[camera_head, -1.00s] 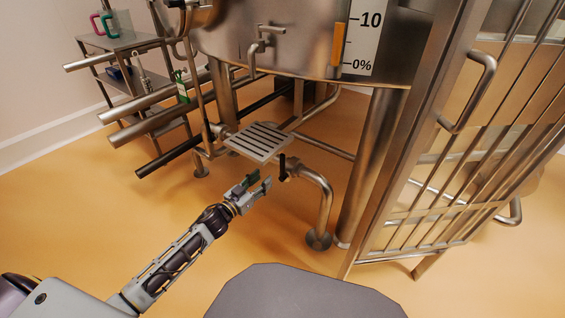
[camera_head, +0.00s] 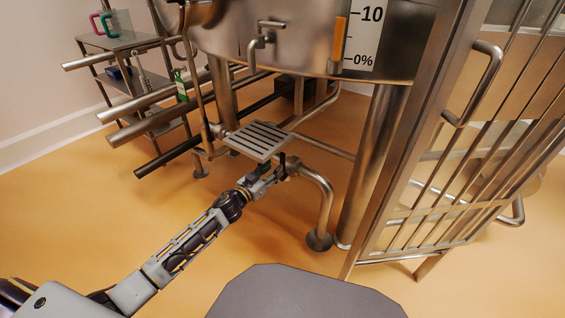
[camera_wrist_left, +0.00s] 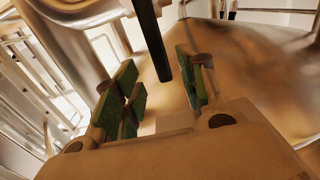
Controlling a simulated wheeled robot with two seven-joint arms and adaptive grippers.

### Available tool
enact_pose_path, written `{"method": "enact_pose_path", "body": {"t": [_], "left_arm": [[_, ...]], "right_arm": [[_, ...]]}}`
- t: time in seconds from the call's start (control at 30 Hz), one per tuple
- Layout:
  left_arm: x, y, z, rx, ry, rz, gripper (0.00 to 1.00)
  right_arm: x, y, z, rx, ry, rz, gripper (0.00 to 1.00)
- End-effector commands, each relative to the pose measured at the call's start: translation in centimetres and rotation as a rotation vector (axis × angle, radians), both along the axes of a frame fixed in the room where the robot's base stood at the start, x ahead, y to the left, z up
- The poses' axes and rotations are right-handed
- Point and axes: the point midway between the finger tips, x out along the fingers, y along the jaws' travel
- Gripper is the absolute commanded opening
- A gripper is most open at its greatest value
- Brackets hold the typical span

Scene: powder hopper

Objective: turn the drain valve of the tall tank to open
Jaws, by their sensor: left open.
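The tall tank (camera_head: 300,45) stands at the back on metal legs, with a level scale on its front. Below it, a drain pipe (camera_head: 325,200) bends down to the floor, and its valve (camera_head: 291,165) has a dark handle. My left gripper (camera_head: 275,173) is open at the valve, just to its left, below the slotted metal step. In the left wrist view the black valve handle (camera_wrist_left: 152,40) reaches down between the green-padded fingers (camera_wrist_left: 160,95), with gaps visible on both sides. The handle's lower end is free. My right gripper is not in view.
A slotted metal step (camera_head: 258,140) sits just above my left gripper. A barred metal gate (camera_head: 430,190) stands on the right. A small tap (camera_head: 262,42) juts from the tank front. Pipes (camera_head: 140,115) and a shelf cart (camera_head: 118,45) are at left. The near floor is clear.

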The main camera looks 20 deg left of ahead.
Motion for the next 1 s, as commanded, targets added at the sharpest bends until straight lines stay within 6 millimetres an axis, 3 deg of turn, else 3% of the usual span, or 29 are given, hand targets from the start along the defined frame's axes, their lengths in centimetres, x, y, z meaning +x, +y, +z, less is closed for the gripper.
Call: {"method": "enact_pose_path", "body": {"t": [0.67,1.0], "left_arm": [[4.6,-1.6,0.0,0.000,-0.001,0.001,0.41],[6.2,-2.3,0.0,-0.001,-0.001,0.000,0.41]], "right_arm": [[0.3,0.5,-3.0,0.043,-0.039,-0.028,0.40],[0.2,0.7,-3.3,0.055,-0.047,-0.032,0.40]]}}
